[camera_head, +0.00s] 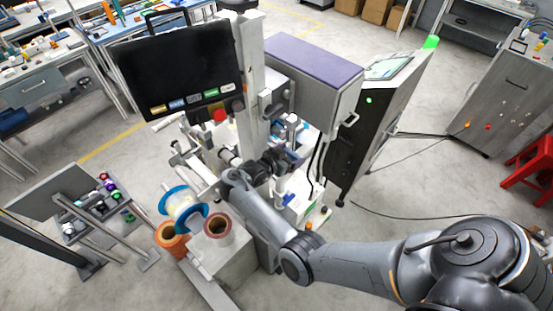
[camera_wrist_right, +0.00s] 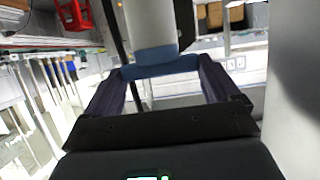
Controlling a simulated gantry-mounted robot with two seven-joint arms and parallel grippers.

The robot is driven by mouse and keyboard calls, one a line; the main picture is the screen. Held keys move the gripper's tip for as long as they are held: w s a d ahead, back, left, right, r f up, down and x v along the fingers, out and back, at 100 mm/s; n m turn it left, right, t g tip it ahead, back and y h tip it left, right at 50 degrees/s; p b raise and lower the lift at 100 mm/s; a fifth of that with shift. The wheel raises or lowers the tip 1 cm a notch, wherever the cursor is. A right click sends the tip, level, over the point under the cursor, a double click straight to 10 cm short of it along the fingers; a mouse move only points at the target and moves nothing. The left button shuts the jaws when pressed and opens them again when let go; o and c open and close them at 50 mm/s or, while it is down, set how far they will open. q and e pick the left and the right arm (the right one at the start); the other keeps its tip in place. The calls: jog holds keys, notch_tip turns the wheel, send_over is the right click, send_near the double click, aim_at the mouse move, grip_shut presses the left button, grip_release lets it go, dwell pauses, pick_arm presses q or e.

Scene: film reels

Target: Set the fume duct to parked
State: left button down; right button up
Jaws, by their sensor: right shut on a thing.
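My right gripper (camera_head: 293,159) is in among the parts of the machine in the middle of the head view, its fingers partly hidden there. In the right wrist view, the fingers of this gripper (camera_wrist_right: 160,74) are shut on a pale cylinder with a blue collar, which looks like the fume duct (camera_wrist_right: 152,24). The blue collar lies between the two dark fingertips. The duct is hard to make out in the head view, where the arm and machine parts crowd it. My left gripper is not in view.
A dark monitor (camera_head: 180,70) and a purple-topped box (camera_head: 312,62) flank the machine's post. A tall cabinet (camera_head: 375,110) stands to the right. A blue-rimmed reel (camera_head: 184,208) and a copper-coloured spool (camera_head: 218,226) sit at front left. Open floor lies beyond the cabinet.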

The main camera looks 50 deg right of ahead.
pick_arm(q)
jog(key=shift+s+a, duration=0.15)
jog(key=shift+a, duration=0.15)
pick_arm(e)
jog(key=shift+r, duration=0.1)
jog(key=shift+d, duration=0.1)
jog(key=o, duration=1.2)
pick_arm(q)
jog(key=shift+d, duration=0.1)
pick_arm(e)
jog(key=shift+o, duration=0.2)
